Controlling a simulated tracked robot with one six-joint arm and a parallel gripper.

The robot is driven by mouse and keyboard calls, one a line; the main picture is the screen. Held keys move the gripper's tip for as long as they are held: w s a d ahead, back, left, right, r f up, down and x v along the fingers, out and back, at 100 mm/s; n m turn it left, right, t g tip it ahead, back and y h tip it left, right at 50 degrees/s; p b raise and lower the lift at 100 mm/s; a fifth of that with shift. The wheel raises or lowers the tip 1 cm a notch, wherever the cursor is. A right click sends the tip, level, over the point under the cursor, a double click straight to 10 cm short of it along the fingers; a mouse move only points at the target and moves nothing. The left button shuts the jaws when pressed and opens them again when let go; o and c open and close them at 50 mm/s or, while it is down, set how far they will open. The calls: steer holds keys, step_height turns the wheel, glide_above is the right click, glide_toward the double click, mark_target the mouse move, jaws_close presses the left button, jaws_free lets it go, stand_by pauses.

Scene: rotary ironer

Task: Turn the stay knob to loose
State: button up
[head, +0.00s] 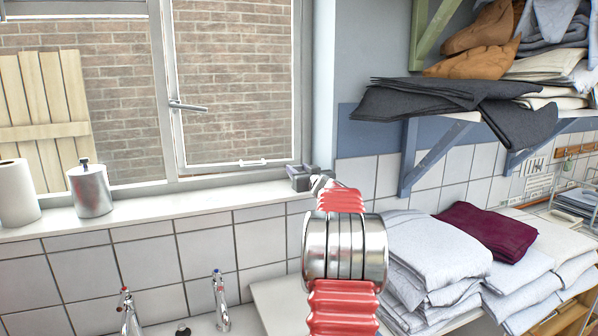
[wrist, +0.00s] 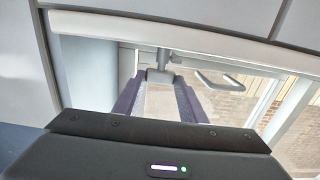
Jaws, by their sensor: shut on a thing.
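My gripper (wrist: 160,84) shows in the wrist view as two purple-grey fingers reaching up the middle of the picture. Its tips are shut on a small grey knob (wrist: 162,58), which looks to be the stay knob, by the window frame. The tips hide part of the knob, and I cannot read its setting. In the head view my gripper (head: 303,178) is at the right end of the window sill, by the lower right corner of the window. The knob is hidden there behind my gripper and arm.
The window (head: 235,85) has a lever handle (head: 187,106) and a small white fitting (head: 252,162) low on its frame. A metal canister (head: 90,190) and paper roll (head: 17,193) stand on the sill's left. Taps (head: 220,300) are below. Folded linen (head: 430,250) is piled at right, under a shelf.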

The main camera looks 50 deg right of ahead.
steer(key=shift+c, duration=1.3)
steer(key=shift+w+a+r+m+h, duration=0.1)
steer(key=shift+a+r+m+h, duration=0.1)
steer(key=shift+m+h, duration=0.3)
steer(key=shift+f+g+h, duration=0.1)
steer(key=shift+g+h, duration=0.3)
steer(key=shift+g, duration=0.2)
steer(key=o, duration=1.1)
steer(key=shift+f, duration=0.1)
steer(key=shift+c, duration=0.2)
